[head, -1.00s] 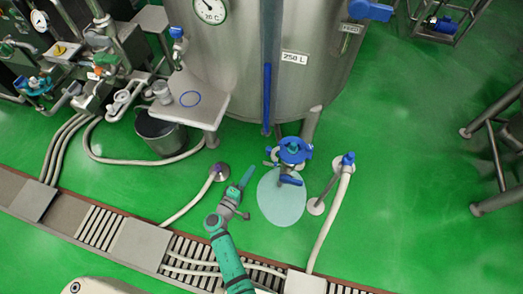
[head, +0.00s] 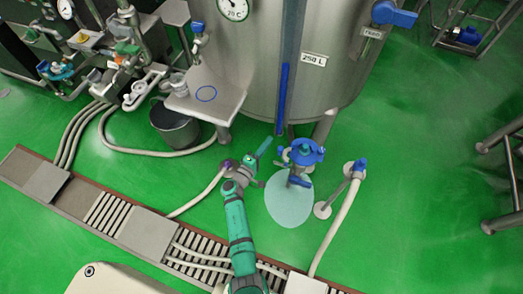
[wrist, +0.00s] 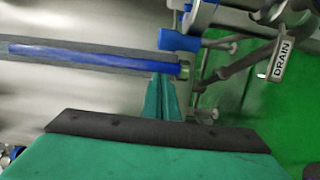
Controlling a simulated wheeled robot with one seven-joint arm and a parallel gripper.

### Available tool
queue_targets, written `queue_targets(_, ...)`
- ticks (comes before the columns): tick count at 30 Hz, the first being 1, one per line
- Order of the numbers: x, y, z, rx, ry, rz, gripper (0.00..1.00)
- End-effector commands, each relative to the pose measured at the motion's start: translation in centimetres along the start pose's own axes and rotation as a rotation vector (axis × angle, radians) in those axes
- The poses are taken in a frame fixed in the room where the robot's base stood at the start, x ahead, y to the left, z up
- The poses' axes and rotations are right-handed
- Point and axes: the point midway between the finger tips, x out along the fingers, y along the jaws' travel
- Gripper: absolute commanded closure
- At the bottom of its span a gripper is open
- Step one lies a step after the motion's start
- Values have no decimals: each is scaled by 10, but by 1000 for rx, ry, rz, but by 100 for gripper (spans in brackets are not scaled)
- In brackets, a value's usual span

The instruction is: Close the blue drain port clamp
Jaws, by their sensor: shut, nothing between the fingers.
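The blue drain port clamp (head: 306,151) sits on the outlet low at the front of the steel tank, in the head view. Whether it is open or shut is too small to tell. A smaller blue handle (head: 299,181) hangs just below it. My gripper (head: 264,147) is left of the clamp, apart from it, with its green fingers pointing up toward the tank. In the wrist view my gripper's fingers (wrist: 163,98) are together and empty. A tag reading DRAIN (wrist: 283,59) and a blue block (wrist: 180,40) show beyond them; I cannot tell if the block belongs to the clamp.
The tank (head: 255,60) with its blue-striped vertical gauge (head: 283,92) stands close ahead. A steel side table (head: 205,108) is to the left. A blue-topped hose post (head: 359,168) stands right of the clamp. Open green floor (head: 430,200) lies further right.

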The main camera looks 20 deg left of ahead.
Motion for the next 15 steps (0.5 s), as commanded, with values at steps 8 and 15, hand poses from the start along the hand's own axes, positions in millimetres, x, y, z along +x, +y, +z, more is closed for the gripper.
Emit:
queue_targets(8,-14,-2,29,-2,2,-1,100)
queue_targets(15,-16,-1,36,-2,2,-1,100)
